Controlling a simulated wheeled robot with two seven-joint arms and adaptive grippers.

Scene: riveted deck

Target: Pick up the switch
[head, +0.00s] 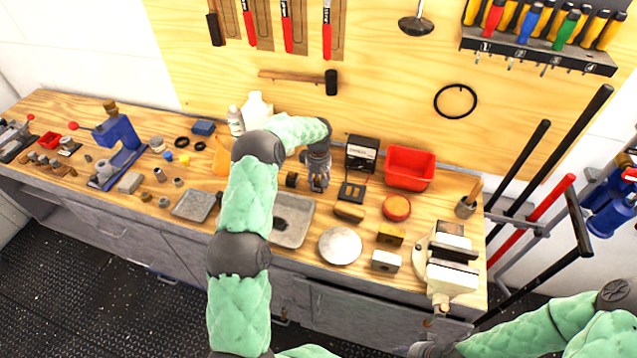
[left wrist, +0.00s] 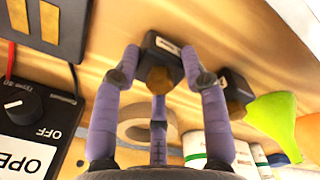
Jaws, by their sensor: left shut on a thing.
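The switch looks like a small dark box with a pale label and a brown knob (left wrist: 163,58) in the left wrist view. My left gripper (left wrist: 160,75) has its purple fingers closed around this box, with fingertips on both sides of it. In the head view my left gripper (head: 318,186) points down over the middle of the bench, and what it holds is mostly hidden there. I cannot tell whether the box still touches the bench. Only a dark part of my right gripper (head: 432,349) shows at the bottom edge, and its fingers are unclear.
A black meter box (head: 361,153) and a red bin (head: 410,168) stand right of the left gripper. A grey tray (head: 293,222) and a round pale plate (head: 340,246) lie in front. White bottles (head: 236,121) stand behind. A vise (head: 447,262) is at the bench's right end.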

